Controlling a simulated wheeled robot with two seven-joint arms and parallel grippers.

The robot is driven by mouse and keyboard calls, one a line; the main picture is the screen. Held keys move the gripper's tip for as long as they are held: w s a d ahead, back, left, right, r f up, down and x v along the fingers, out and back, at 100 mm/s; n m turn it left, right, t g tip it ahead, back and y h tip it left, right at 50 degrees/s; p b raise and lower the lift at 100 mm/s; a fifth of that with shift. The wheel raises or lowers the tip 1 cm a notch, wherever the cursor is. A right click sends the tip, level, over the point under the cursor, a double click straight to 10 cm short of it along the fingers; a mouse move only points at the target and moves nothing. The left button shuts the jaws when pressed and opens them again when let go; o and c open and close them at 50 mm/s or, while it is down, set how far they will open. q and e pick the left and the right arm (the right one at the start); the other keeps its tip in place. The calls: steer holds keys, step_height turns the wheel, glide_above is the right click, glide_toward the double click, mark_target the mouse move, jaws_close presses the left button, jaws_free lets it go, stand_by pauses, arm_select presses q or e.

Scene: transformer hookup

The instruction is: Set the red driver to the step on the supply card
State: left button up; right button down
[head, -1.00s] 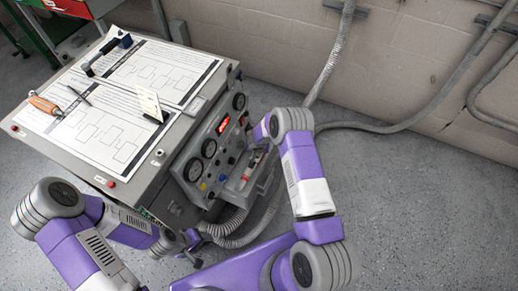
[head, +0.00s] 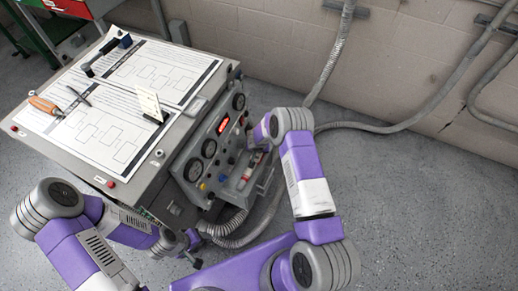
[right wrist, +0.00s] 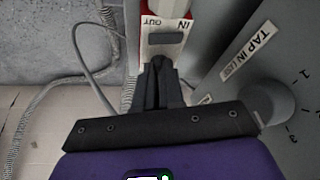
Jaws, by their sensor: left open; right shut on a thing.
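The red driver (right wrist: 143,32), a red and white body marked IN and OUT with a grey window, is ahead of my right gripper (right wrist: 160,72) in the right wrist view. The right fingers are shut at its near end; the exact contact is hidden. In the head view the driver (head: 250,166) lies along the console's front panel, and my right fingertips are hard to see. My left gripper (head: 190,254) is open below the console's front left, apart from the driver. A pale card (head: 150,102) stands upright on the console top; its writing is unreadable.
The console panel (head: 213,158) has gauges and a lit red display (head: 223,124). A grey knob (right wrist: 268,101) beside numbers and a TAP IN USE label is close to my right gripper. An orange-handled tool (head: 44,104) lies on papers. Hoses (head: 233,240) hang below; floor right is clear.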

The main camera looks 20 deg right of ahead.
mark_target(258, 156)
steer(key=shift+a, duration=0.1)
stand_by(0.3)
steer(key=c, duration=1.1)
jaws_free()
steer(key=p+v, duration=0.2)
steer(key=v, duration=0.4)
steer(key=shift+r+p, duration=0.15)
steer(key=shift+p, duration=0.2)
steer(key=shift+s+a+r, duration=0.1)
steer(key=shift+s+r, duration=0.2)
steer(key=shift+r, duration=0.25)
